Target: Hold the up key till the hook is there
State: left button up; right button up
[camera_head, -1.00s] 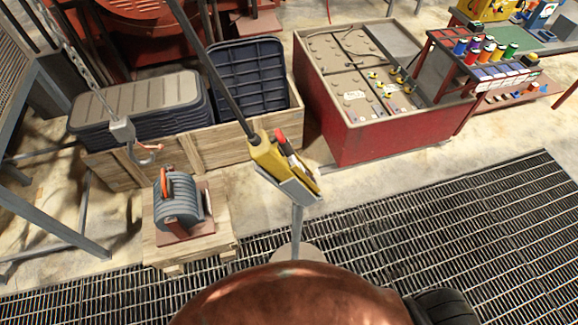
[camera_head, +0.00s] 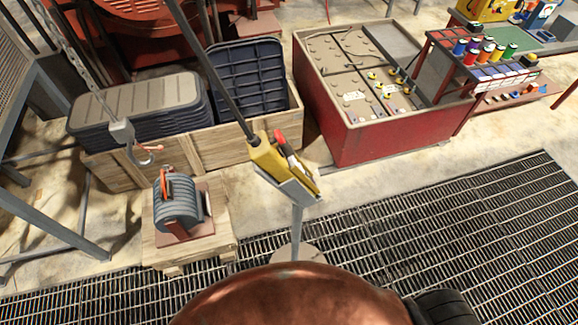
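The yellow control pendant (camera_head: 268,162) with a red button on top sits tilted at the middle, in a grey holder on a post. A dark cable runs up from it; its up key cannot be made out. The steel hook (camera_head: 141,158) hangs at the left below a grey block (camera_head: 121,131) on a chain. In the picture it is just above a grey ribbed motor (camera_head: 176,212) with an orange lifting loop (camera_head: 163,184). I cannot tell whether hook and loop touch. Neither of my grippers is in view, and nothing is seen touching the pendant.
The motor rests on a wooden pallet (camera_head: 221,222). Behind it, a wooden crate (camera_head: 205,148) holds dark bins. A red battery box (camera_head: 385,142) stands right of centre, and a red rack (camera_head: 480,75) with coloured spools is further right. The floor grating (camera_head: 440,215) at right is clear.

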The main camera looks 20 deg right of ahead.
aim_at(293, 161)
jog(key=u, duration=2.35)
jog(key=k, duration=1.3)
jog(key=z, duration=1.65)
jog(key=i, duration=0.5)
jog(key=z, duration=0.05)
